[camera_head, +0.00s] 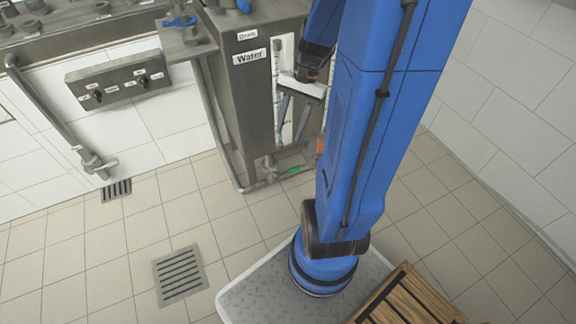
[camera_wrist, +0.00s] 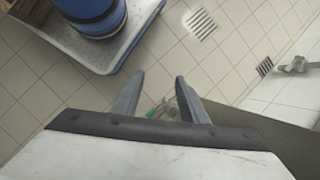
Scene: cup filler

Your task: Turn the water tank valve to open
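The grey metal tank (camera_head: 235,105) carries a "Water" label (camera_head: 250,57) and a sight gauge on its front. A small green valve handle (camera_head: 292,171) sits on the pipework low at the tank's foot, near the floor. In the wrist view the green handle (camera_wrist: 153,112) shows between my fingers but farther away, partly hidden among grey pipe parts. My gripper (camera_head: 289,128) hangs in front of the tank, fingers pointing down, above the handle and apart from it. In the wrist view my gripper (camera_wrist: 160,76) has its two fingers spread with nothing held between them.
A switch panel (camera_head: 118,80) is on the tiled wall at left, with a pipe and tap (camera_head: 95,163) below. A blue-handled valve (camera_head: 180,21) is at upper left. Floor drains (camera_head: 180,274) lie in the tiles. The floor left of the tank is clear.

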